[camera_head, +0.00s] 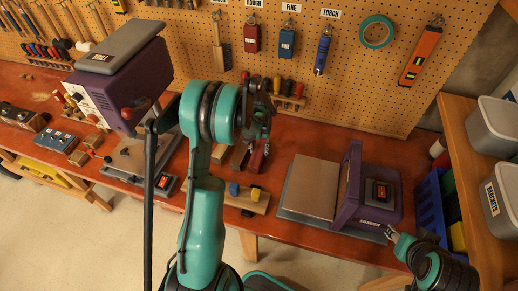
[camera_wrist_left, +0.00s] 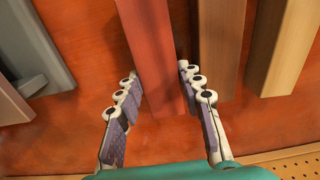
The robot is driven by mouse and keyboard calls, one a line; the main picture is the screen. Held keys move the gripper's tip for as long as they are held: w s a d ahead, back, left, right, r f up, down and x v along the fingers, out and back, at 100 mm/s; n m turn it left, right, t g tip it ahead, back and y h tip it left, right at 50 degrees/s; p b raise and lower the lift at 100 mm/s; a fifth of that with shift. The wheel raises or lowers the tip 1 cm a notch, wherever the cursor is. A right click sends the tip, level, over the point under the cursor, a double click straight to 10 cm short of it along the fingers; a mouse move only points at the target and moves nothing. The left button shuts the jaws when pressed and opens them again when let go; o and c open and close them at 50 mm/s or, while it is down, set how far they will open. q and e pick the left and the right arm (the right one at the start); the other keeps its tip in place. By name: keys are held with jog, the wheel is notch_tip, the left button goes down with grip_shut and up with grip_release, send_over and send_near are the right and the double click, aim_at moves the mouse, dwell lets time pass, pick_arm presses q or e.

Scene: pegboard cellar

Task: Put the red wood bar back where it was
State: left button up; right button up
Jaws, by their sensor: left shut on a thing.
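The red wood bar (camera_wrist_left: 160,50) runs between the two fingers of my left gripper (camera_wrist_left: 163,90) in the left wrist view, its near end between the pads. My left gripper is shut on it. In the head view my left gripper (camera_head: 262,115) is over the back of the bench, partly hidden by my teal wrist, and the bar is hard to make out there. I cannot tell whether the bar touches the bench. My right gripper (camera_head: 391,234) is at the front right by the purple machine; its opening is too small to judge.
A brown bar (camera_wrist_left: 221,45) lies close right of the red one in the wrist view, with a paler bar (camera_wrist_left: 284,50) beyond. The purple machine (camera_head: 365,195) stands right on the red-brown bench (camera_head: 285,145). A purple-grey machine (camera_head: 125,80) stands left. A tool-hung pegboard (camera_head: 345,95) rises behind.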

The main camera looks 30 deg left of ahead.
aim_at(259, 150)
pick_arm(q)
jog(key=shift+f, duration=0.2)
jog(key=o, duration=1.3)
jog(key=shift+r, duration=0.25)
notch_tip(259, 150, up, 12)
jog(key=f+p, duration=0.1)
jog(key=p, duration=0.1)
jog(key=s+d+r+m+t, duration=0.1)
jog(key=s+d+r+t, duration=0.2)
jog(key=s+d+r, duration=0.7)
jog(key=s+d+t, duration=0.1)
jog(key=s, duration=0.2)
jog(key=s+d+m+t, duration=0.1)
jog(key=s+d, duration=0.1)
jog(key=s, duration=0.1)
jog(key=s+d+t, duration=0.2)
jog(key=shift+s+d+r+m, duration=0.25)
jog(key=shift+s+r+m, duration=0.05)
jog(key=shift+s+r, duration=0.1)
